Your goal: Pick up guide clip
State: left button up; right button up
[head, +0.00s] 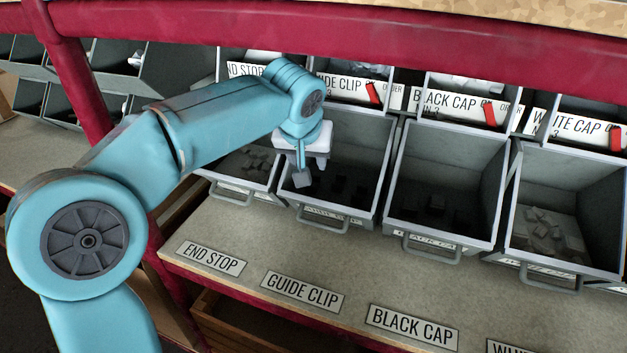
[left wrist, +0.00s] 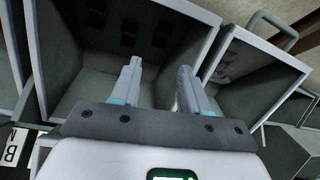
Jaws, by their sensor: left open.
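Dark guide clips (head: 340,184) lie on the floor of the open grey bin (head: 377,150) behind the GUIDE CLIP label. They are small and dim in the head view. My left gripper (head: 301,178) hangs at the left side of this bin's mouth. In the left wrist view, the left gripper (left wrist: 160,68) is open, with nothing between its fingers. Several dark clips (left wrist: 128,40) lie beyond the fingertips on the bin floor, apart from them. The right finger is close in the picture to the wall between two bins. My right gripper is in neither view.
The END STOP bin (head: 233,191) stands to the left, partly behind my arm. The black cap bin (head: 497,190) and the white cap bin (head: 512,200) stand to the right. A red rail (head: 430,50) crosses above. The labelled shelf front (head: 225,222) is clear.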

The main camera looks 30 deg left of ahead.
aim_at(312, 189)
pick_arm(q)
jog(key=x, duration=1)
jog(key=shift+f+b, duration=0.3)
jog(key=shift+f, duration=0.05)
jog(key=shift+r, duration=0.1)
grip_shut()
